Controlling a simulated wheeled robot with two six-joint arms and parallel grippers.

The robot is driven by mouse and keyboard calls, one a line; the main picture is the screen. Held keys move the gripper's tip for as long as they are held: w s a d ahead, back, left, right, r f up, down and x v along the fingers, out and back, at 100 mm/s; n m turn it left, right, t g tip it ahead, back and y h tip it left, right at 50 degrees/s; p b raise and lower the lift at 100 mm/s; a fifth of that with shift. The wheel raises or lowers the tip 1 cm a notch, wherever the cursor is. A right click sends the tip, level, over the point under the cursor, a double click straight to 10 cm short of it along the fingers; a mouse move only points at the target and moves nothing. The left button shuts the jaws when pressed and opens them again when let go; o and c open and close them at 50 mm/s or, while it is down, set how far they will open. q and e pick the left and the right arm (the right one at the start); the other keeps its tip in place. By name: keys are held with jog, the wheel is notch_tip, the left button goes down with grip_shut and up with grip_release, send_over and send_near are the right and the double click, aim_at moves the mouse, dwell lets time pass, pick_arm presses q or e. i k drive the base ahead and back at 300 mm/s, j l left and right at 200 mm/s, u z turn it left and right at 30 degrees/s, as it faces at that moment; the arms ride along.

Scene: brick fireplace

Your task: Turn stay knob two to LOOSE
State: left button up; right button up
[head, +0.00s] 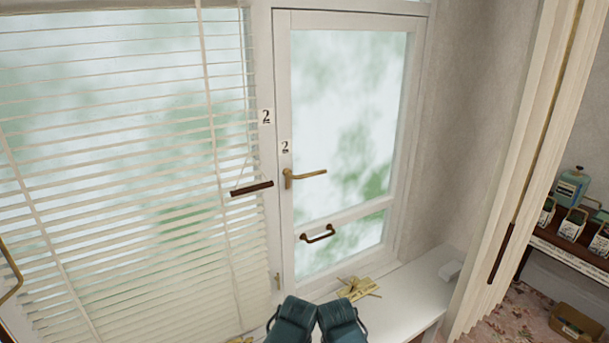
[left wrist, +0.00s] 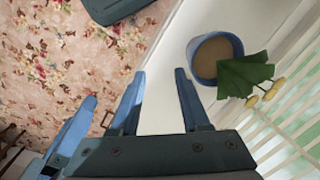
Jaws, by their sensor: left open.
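In the head view a brass stay (head: 357,289) lies at the foot of the window marked 2 (head: 285,147). Its knob is too small to read, so I cannot tell its setting. The window has a brass lever handle (head: 305,175) and a bronze pull handle (head: 317,234). My left gripper (left wrist: 160,95) shows in the left wrist view, fingers apart and empty, over the white sill. The stay does not show in that view. Two teal parts of my arms show at the bottom of the head view, but no fingertips can be made out there.
White blinds (head: 120,180) cover the left window. A blue pot (left wrist: 212,58) with a green-leaved, yellow-flowered plant stands on the sill beside the left gripper. A curtain and a shelf (head: 570,252) stand right.

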aim_at(355, 280)
jog(key=k+j, duration=0.2)
jog(key=k, duration=0.25)
jog(key=k+j, duration=0.15)
jog(key=k, duration=0.3)
jog(key=k+j, duration=0.2)
jog(key=k, duration=0.25)
jog(key=k+j+u, duration=0.1)
jog(key=k, duration=0.4)
jog(key=k+j, duration=0.3)
jog(key=k, duration=0.15)
jog(key=k+j, duration=0.2)
jog(key=k, duration=0.25)
jog(key=i+l+z, duration=0.25)
jog(key=i, duration=0.4)
jog(key=i+z, duration=0.2)
jog(key=i, duration=0.5)
jog(key=i+l, duration=0.3)
jog(key=i, duration=0.15)
jog(key=i+l, duration=0.3)
jog(key=i, duration=0.15)
jog(key=i+l+z, duration=0.1)
jog(key=i+l, duration=0.5)
jog(key=i, duration=0.3)
jog(key=i+l, duration=0.3)
jog(key=i, duration=0.2)
jog(key=z, duration=0.05)
